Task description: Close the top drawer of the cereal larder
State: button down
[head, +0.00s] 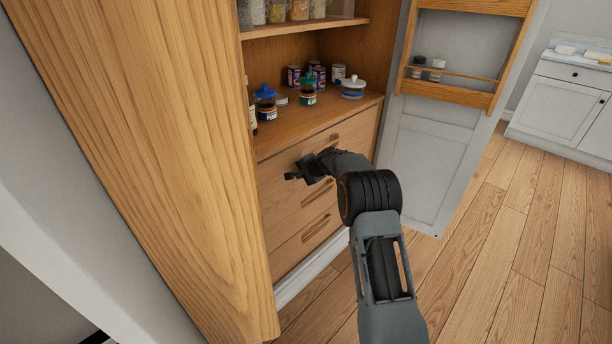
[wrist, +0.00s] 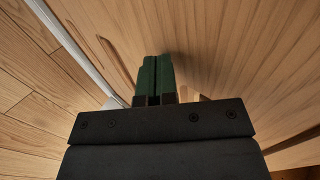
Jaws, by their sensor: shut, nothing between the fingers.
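The wooden larder has a stack of drawers below its open shelf. The top drawer (head: 355,131) looks flush with the drawer fronts below it, though my arm covers part of it. A lower drawer's handle slot (head: 316,229) shows below my gripper.
Jars and tins, including a blue-lidded jar (head: 265,103) and a white-lidded pot (head: 353,88), stand on the shelf above the drawers. An open larder door (head: 425,150) with a rack is on the right. A large wooden door (head: 150,130) stands close on the left. Floor (head: 500,240) at right is clear.

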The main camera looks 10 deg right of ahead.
jog(key=shift+w+a+r, duration=0.1)
jog(key=shift+w+a, duration=0.35)
jog(key=shift+w, duration=0.1)
jog(key=shift+a+r, duration=0.1)
jog(key=shift+a, duration=0.1)
jog(key=shift+d, duration=0.1)
